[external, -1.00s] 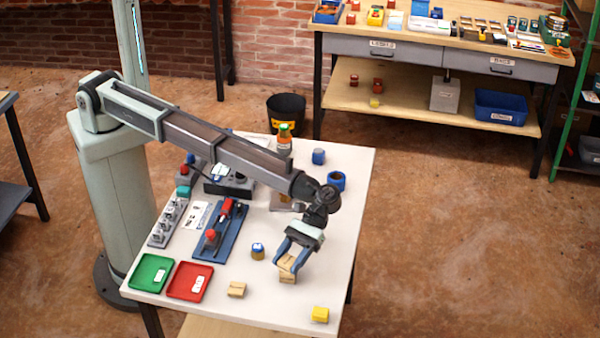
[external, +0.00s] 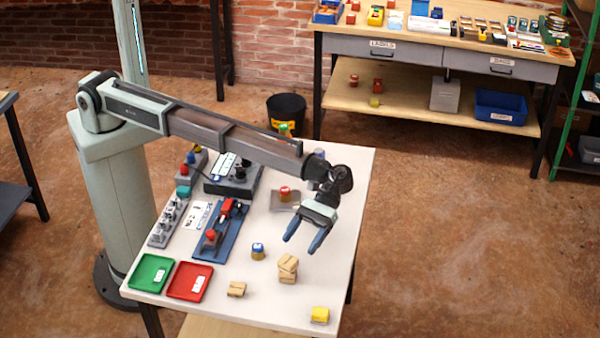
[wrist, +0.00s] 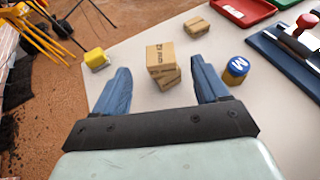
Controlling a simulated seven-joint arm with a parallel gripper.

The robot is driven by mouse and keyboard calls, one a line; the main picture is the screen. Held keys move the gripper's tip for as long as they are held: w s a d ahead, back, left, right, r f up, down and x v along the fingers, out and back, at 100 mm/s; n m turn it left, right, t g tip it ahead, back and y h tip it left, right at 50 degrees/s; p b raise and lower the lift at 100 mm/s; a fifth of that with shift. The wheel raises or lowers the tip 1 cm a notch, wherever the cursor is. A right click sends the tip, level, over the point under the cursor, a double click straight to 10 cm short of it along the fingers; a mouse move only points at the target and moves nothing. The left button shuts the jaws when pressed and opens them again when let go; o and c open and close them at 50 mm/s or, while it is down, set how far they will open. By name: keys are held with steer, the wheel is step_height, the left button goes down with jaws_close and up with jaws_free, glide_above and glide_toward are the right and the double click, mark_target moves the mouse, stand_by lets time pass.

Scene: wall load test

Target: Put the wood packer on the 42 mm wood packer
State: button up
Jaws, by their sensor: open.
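Two wood packers are stacked on the white table. The upper wood packer (external: 288,263) rests on the lower wood packer (external: 287,277), turned at an angle to it. In the wrist view the upper packer (wrist: 160,58) shows dark print on its side, and the lower packer (wrist: 168,79) sticks out beneath it. I cannot read which one is 42 mm. Another wood packer (external: 236,289) lies alone to the left, also in the wrist view (wrist: 196,27). My gripper (external: 304,246) is open and empty, above and behind the stack, apart from it.
A blue-and-yellow cylinder (external: 258,251) stands left of the stack. A yellow block (external: 320,315) is near the front corner. Green (external: 151,272) and red (external: 189,282) trays and a blue tool board (external: 222,238) fill the left side. The right table edge is close.

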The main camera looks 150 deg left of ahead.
steer(key=shift+v, duration=2.7)
